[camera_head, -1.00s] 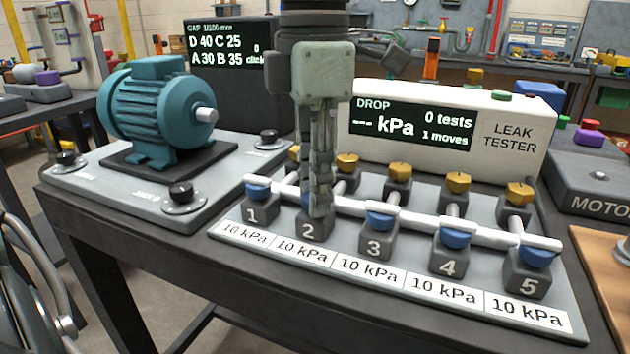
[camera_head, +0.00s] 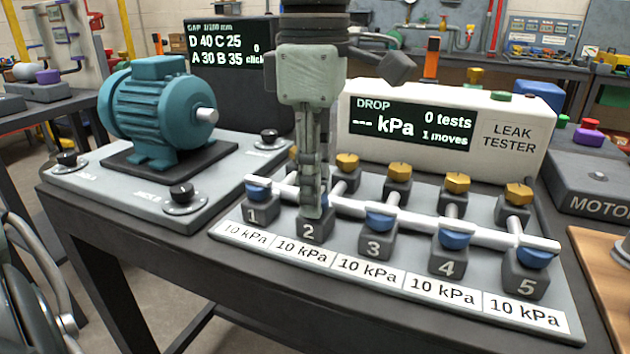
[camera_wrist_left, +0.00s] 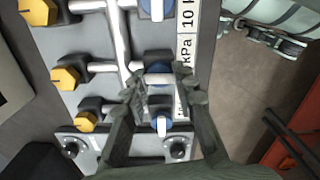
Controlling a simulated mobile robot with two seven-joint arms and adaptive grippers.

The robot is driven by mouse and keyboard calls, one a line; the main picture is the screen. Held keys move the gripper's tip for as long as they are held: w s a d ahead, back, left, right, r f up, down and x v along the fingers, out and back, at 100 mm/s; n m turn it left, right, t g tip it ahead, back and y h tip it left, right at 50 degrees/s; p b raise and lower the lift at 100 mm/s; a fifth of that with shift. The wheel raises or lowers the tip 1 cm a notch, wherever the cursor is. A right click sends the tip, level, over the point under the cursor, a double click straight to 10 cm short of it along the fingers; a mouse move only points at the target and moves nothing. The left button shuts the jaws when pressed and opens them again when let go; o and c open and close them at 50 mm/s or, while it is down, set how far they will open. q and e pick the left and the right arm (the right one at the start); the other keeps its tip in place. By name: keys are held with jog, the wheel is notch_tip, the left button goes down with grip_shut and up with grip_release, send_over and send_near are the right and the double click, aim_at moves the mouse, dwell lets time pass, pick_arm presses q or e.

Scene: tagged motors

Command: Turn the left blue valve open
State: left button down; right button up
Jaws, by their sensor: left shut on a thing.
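A row of blue valves sits on numbered dark blocks along a white pipe. The leftmost blue valve (camera_head: 257,191) is on block 1 and is free of my gripper. My left gripper (camera_head: 312,208) points down over block 2 (camera_head: 313,228), and its fingers hide most of the valve there. In the left wrist view its fingertips (camera_wrist_left: 168,88) are shut on the blue valve of block 2 (camera_wrist_left: 160,70), one on each side. The blue valve of block 1 (camera_wrist_left: 161,125) shows between the fingers, nearer the palm.
Yellow knobs (camera_head: 398,174) stand behind the blue valves. The leak tester (camera_head: 520,122) behind reads "--- kPa", 0 tests, 1 moves. A teal motor (camera_head: 155,110) on a plate is at left. Blue valve 3 (camera_head: 380,219) stands close right of my gripper. Labels read 10 kPa.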

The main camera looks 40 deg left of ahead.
pick_arm(q)
jog(key=c, duration=1.2)
grip_release()
notch_tip(320, 180, up, 12)
